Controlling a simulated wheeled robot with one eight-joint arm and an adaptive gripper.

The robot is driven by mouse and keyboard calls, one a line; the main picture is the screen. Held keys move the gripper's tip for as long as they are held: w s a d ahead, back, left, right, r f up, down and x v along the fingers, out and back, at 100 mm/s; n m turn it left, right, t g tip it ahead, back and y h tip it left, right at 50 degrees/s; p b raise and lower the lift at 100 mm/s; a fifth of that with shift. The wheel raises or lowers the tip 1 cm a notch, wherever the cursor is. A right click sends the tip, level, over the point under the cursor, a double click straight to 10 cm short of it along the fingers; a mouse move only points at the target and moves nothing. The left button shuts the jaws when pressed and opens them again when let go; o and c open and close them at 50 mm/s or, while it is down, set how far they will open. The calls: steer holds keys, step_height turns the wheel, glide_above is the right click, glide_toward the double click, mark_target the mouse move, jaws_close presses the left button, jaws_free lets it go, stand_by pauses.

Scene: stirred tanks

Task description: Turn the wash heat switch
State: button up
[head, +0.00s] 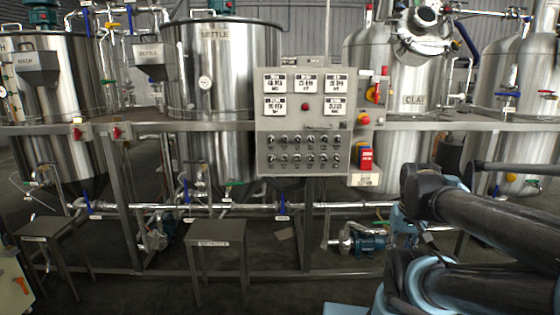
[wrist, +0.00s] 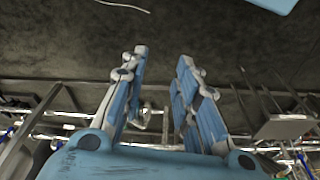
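The control panel (head: 304,120) is a grey box on the rail between the tanks in the head view. Two rows of small dark rotary switches (head: 304,148) run along its lower half. Their labels are too small to read, so I cannot tell which one is the wash heat switch. My gripper (wrist: 162,52) shows in the wrist view with its two fingers apart and nothing between them. It points at dark floor, away from the panel. In the head view my arm is at the lower right and the gripper itself is not clearly seen.
A steel tank marked SETTLE (head: 225,75) stands left of the panel and one marked CLAY (head: 405,125) right of it. A red switch box (head: 366,158) sits beside the panel. Small tables (head: 216,240) stand in front at the left. Pipes and a pump (head: 366,243) lie low behind.

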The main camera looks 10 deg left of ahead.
mark_target(272, 159)
steer(key=shift+w, duration=0.1)
steer(key=w+a+r+n+t+h, duration=0.1)
steer(key=w+r+n+t+h, duration=0.25)
steer(key=w+n, duration=0.65)
steer(key=w+a+r+n+t, duration=0.4)
steer(key=w+a+n, duration=0.3)
steer(key=w+a, duration=0.25)
steer(key=a+r+n+t+y, duration=0.3)
steer(key=a+n+t, duration=0.35)
steer(key=a, duration=0.95)
steer(key=s+a+r+n+t+y, duration=0.1)
steer(key=s+a+n+y, duration=0.2)
steer(key=a, duration=0.4)
steer(key=s+a+r+n+y, duration=0.2)
steer(key=s+a+n, duration=0.1)
steer(key=a+n, duration=0.35)
steer(key=shift+m+h, duration=0.25)
steer(key=shift+m, duration=0.05)
steer(key=x, duration=1.1)
steer(key=a+x, duration=0.1)
steer(key=x, duration=0.5)
